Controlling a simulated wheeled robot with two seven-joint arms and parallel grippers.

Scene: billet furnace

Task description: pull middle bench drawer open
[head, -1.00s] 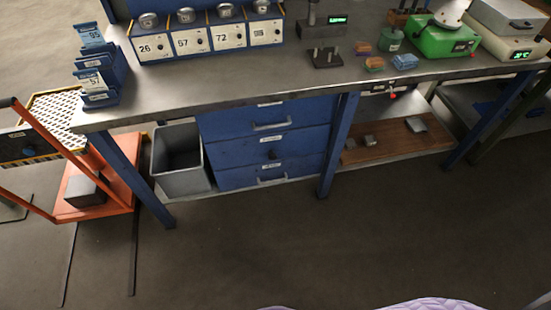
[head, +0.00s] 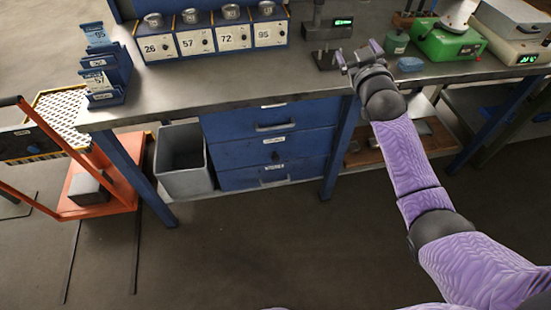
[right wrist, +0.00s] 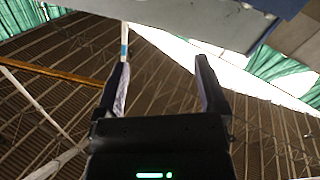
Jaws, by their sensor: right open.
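The middle bench drawer (head: 240,152) is the second of three blue drawers under the bench top in the head view. It is shut, with a small dark knob (head: 275,156) at its front. The drawer above (head: 230,126) and the drawer below (head: 235,179) have bar handles and are also shut. My right gripper (head: 358,55) is up at the bench's front edge, right of and higher than the drawers. In the right wrist view its two fingers (right wrist: 160,85) stand apart with nothing between them. My left gripper is out of view.
The bench top (head: 220,85) overhangs the drawers. A blue bench leg (head: 337,150) stands right of them, and a grey bin (head: 183,165) stands left. An orange cart (head: 105,190) is further left. The floor before the drawers is clear.

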